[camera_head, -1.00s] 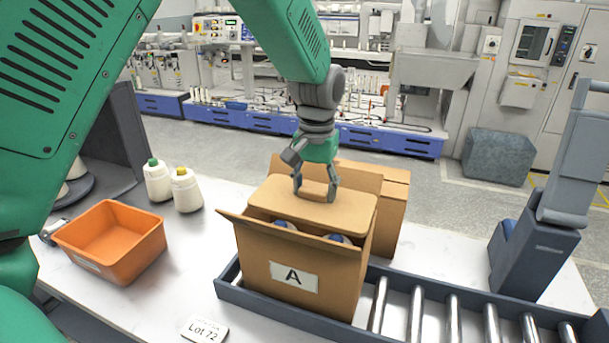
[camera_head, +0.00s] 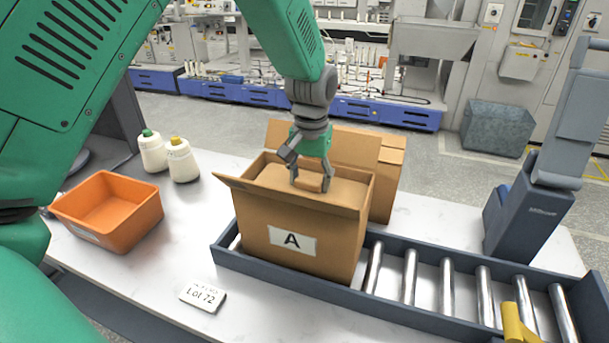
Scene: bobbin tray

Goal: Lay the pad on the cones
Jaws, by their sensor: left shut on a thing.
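My left gripper (camera_head: 311,184) is shut on the tan pad (camera_head: 340,193) by its raised middle. The pad lies level inside the open cardboard box marked A (camera_head: 262,238), a little below its rim. The cones in the box are hidden under the pad and behind the front flap, so I cannot tell whether the pad touches them. Two cones, one with a green tip (camera_head: 152,152) and one with a yellow tip (camera_head: 182,162), stand on the table at the left. My right gripper is not in view.
The box stands on a roller conveyor (camera_head: 428,285) with dark side rails. An orange bin (camera_head: 112,207) and a Lot 72 card (camera_head: 203,297) are on the white table. A grey-blue device (camera_head: 525,215) stands at the right. A yellow part (camera_head: 515,325) shows at the lower right.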

